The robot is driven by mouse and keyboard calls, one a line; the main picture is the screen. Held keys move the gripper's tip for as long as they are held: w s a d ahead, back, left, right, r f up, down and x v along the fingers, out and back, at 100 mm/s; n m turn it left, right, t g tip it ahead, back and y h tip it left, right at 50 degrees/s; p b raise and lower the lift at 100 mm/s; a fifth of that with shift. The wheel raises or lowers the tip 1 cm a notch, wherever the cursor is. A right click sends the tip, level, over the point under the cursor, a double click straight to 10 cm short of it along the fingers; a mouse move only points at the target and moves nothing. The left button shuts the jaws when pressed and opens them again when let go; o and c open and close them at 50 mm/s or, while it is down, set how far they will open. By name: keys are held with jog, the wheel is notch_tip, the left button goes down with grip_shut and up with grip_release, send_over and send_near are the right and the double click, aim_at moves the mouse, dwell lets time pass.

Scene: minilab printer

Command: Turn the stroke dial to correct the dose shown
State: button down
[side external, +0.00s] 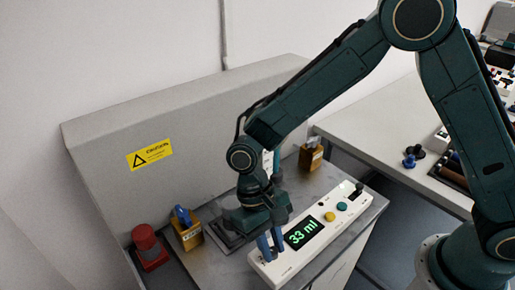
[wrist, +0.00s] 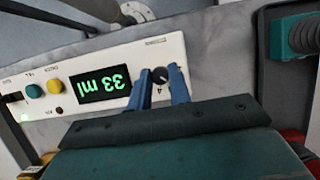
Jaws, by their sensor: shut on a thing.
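The stroke dial (wrist: 160,75) is a small dark knob on the white control panel (side external: 330,228). In the wrist view it sits between the two blue fingers of my gripper (wrist: 160,82), which is shut on it. In the side view my gripper (side external: 270,246) reaches down to the near left end of the panel, and its fingers largely hide the dial. The display (side external: 304,232) reads 33 ml in green digits. It also shows upside down in the wrist view (wrist: 104,83), to the left of the dial.
A yellow button (side external: 330,216), a teal button (side external: 341,206) and a black switch (side external: 358,189) lie along the panel. A red emergency-style button (side external: 146,240) and a wooden block with a blue top (side external: 187,230) stand left. Another wooden block (side external: 311,155) stands behind.

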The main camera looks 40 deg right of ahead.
jog(key=shift+n+h, duration=0.3)
jog(key=shift+n, duration=0.5)
jog(key=c, duration=1.3)
grip_release()
jog(key=shift+r, duration=0.1)
jog(key=v, duration=1.3)
jog(key=shift+r, duration=0.35)
jog(key=shift+w+a, duration=0.1)
jog(key=shift+r, duration=0.1)
